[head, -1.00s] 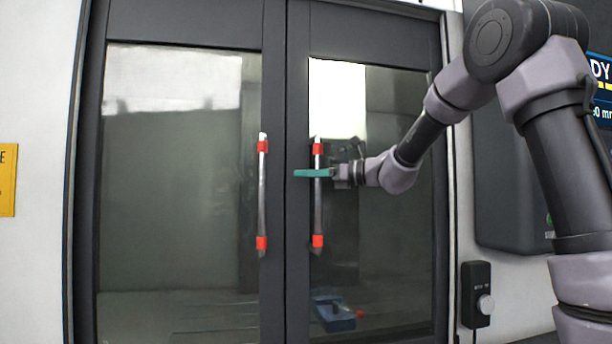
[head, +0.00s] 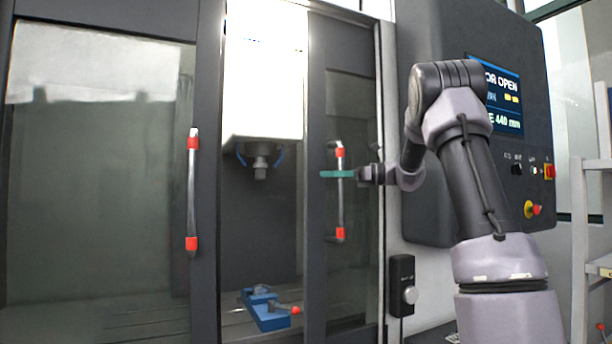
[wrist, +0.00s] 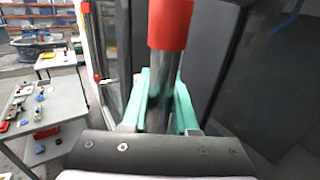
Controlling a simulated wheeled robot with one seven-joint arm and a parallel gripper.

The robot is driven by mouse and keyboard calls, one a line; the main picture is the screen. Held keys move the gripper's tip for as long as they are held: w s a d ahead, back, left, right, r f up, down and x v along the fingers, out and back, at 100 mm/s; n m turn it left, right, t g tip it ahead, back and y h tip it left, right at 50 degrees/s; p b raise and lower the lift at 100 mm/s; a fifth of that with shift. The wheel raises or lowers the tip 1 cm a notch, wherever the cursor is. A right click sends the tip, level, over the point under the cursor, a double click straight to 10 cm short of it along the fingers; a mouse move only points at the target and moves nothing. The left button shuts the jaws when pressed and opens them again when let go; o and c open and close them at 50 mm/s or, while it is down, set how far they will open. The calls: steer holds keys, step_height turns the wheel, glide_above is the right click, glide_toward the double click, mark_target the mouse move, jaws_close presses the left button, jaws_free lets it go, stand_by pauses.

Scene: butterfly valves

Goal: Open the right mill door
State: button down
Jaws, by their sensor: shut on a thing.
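The right mill door (head: 352,95) is a dark-framed glass panel, slid to the right in the head view. A wide gap stands between it and the left door (head: 100,180). Its upright silver handle (head: 340,205) has red ends. My gripper (head: 338,174) with teal fingers is shut around the handle's upper part. In the wrist view the gripper (wrist: 160,105) has one finger on each side of the bar (wrist: 158,85), just below the upper red end (wrist: 170,25).
Through the gap I see the spindle (head: 260,165) and a blue vise (head: 266,308) on the bed. The control panel (head: 490,130) reads "OPEN", partly hidden by my arm. A small black switch box (head: 402,285) is right of the door. A table (wrist: 45,115) shows in the wrist view.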

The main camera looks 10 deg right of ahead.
steer(key=shift+w+d, duration=0.3)
steer(key=shift+d, duration=0.7)
steer(key=shift+w+d, duration=0.25)
steer(key=shift+d, duration=0.7)
steer(key=c, duration=0.7)
jaws_free()
steer(key=shift+r, duration=0.1)
